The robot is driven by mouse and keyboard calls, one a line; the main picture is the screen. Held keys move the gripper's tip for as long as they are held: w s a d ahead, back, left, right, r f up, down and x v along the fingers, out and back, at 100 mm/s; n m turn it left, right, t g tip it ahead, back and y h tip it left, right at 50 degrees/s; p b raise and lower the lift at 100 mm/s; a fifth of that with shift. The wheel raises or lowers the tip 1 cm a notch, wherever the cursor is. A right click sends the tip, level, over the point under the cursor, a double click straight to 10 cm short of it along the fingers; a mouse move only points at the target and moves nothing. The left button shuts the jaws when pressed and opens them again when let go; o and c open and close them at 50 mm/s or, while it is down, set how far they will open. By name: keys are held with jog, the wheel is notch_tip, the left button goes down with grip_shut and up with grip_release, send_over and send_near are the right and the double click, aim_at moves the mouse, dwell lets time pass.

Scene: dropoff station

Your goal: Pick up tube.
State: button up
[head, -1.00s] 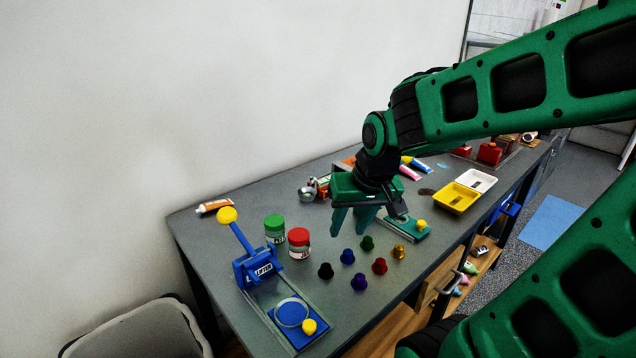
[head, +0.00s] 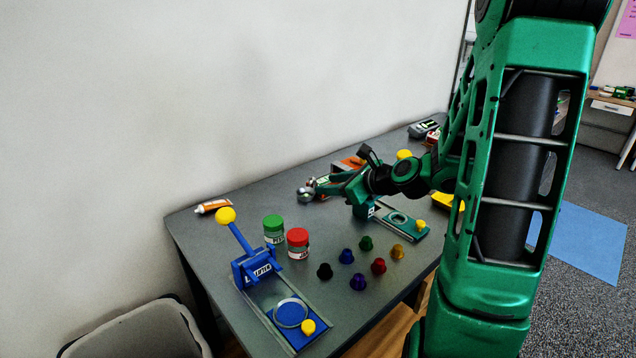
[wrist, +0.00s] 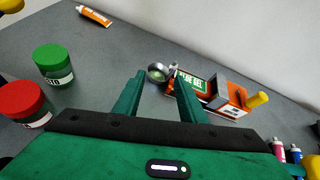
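An orange and white tube (head: 213,206) lies on its side at the far left corner of the table, by the wall. In the wrist view the orange tube (wrist: 95,16) is at the top left, well beyond my gripper. Parts of a pink tube (wrist: 278,150) and a blue tube (wrist: 295,153) show at the right edge of the wrist view. My gripper (wrist: 160,76) is open, with nothing between its fingers. In the head view my gripper (head: 328,184) reaches left over the table, partly hidden by my arm.
A small metal bowl (wrist: 158,74) and a green-labelled box (wrist: 193,84) lie ahead of the fingers. A green-lidded jar (head: 274,229), a red-lidded jar (head: 298,243) and a blue lever press (head: 254,265) stand on the left. Several coloured knobs sit in front.

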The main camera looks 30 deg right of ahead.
jog(key=d+m+t, duration=0.1)
jog(key=d+m, duration=0.1)
jog(key=m, duration=0.1)
send_near(311, 179)
jog(key=shift+r+x, duration=0.2)
jog(key=shift+x, duration=1.05)
jog(key=x, duration=0.5)
jog(key=shift+a+f, duration=0.1)
jog(key=shift+f, duration=0.1)
jog(key=c, duration=0.9)
